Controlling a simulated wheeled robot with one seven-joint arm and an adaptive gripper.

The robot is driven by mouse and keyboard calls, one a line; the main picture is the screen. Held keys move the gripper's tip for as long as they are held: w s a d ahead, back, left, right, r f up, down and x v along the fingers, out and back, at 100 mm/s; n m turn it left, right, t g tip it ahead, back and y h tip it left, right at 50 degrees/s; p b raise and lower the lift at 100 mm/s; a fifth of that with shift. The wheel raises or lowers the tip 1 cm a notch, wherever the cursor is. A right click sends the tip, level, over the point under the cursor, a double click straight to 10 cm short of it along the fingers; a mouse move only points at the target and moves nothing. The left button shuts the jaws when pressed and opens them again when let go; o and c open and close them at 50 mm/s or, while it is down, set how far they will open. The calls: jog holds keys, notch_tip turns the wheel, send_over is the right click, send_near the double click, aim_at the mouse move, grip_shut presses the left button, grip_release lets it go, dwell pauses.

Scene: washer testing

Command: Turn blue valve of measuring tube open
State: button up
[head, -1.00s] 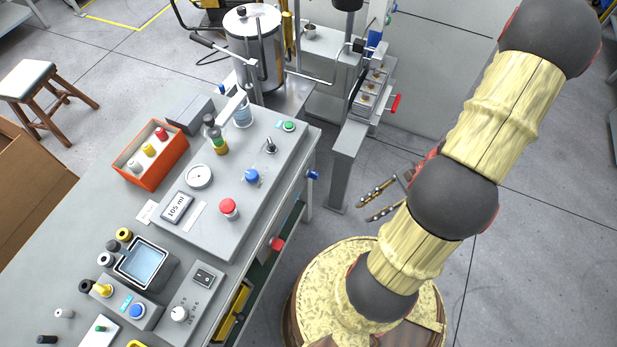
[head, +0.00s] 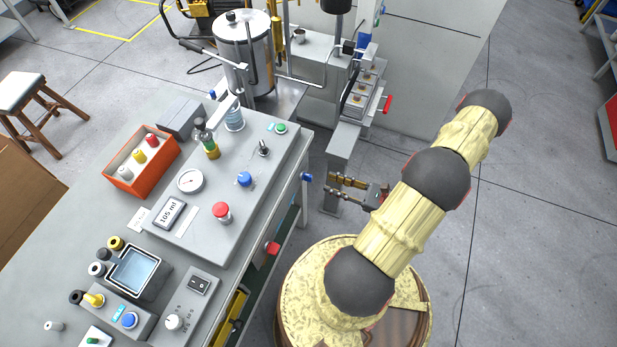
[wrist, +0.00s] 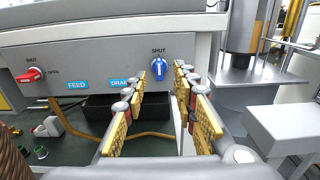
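The blue valve (wrist: 160,69) is on the front panel of the bench, under the word SHUT and to the right of the DRAIN label. Its white pointer stands upright toward SHUT. It also shows on the bench side in the head view (head: 306,177). My gripper (head: 331,184) is open and empty, to the right of the blue valve and pointing at it, apart from it. In the wrist view its yellow-padded fingers (wrist: 160,76) frame the valve from below and both sides. A clear cylinder with bluish content (head: 233,117) stands on the bench; I cannot tell if it is the measuring tube.
A red valve (wrist: 30,75) sits on the same panel, left of the FEED label (wrist: 77,86). A grey post (head: 340,150) stands close behind my gripper. A metal tank (head: 244,55) is at the bench's far end. Open floor lies to the right.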

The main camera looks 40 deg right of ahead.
aim_at(308, 178)
jog(key=b+x, duration=0.2)
jog(key=x, duration=0.5)
jog(key=shift+w+a, duration=0.2)
jog(key=shift+w, duration=0.05)
jog(key=shift+c, duration=1.3)
jog(key=c, duration=0.4)
grip_shut()
